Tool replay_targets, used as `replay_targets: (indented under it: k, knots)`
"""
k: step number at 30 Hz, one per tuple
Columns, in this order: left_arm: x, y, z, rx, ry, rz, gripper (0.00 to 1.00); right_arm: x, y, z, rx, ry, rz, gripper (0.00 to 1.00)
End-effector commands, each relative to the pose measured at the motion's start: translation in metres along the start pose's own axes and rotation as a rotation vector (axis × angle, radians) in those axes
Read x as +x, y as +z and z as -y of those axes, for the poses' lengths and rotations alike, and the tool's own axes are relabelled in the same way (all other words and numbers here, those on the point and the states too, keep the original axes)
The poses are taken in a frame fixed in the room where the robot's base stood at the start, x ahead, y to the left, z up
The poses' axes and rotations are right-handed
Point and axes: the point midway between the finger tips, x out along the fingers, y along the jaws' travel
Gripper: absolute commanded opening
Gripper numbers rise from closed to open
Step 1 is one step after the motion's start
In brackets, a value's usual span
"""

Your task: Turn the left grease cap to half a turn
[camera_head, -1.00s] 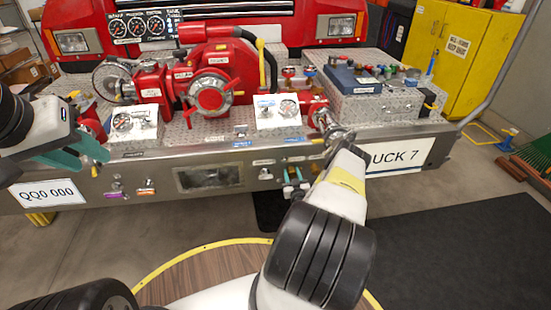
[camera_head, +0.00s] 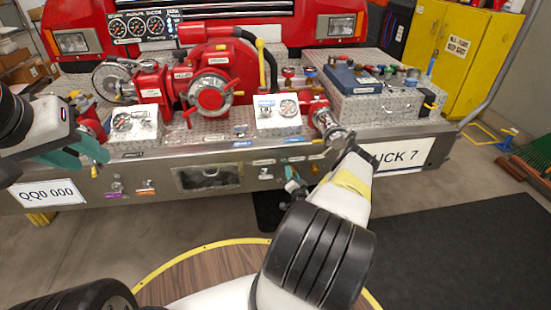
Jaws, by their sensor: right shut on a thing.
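The steel bumper face (camera_head: 150,172) carries several small fittings under little label plates. My right gripper (camera_head: 291,177) is at the bumper face, right of the dark window, its small teal-tipped fingers shut on a small cap. The fingers cover most of that cap, so its mark and angle cannot be read. The wrist is tilted and the arm comes up from the bottom right.
A red pump (camera_head: 210,90) with gauges stands on the bumper deck. A chrome-ended red outlet (camera_head: 328,122) juts out above my right gripper. A blue-lidded box (camera_head: 355,80) sits to the right. A number plate (camera_head: 45,193) hangs at the left.

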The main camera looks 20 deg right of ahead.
Motion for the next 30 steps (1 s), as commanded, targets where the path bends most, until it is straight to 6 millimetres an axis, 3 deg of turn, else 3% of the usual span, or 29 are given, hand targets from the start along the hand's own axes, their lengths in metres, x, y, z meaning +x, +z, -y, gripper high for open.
replay_targets:
  k: [30]
  knots:
    - [0.0,0.0,0.0,0.0,0.0,0.0,0.36,-0.0008,0.0004,-0.0024,0.967,-0.014,0.015,0.0]
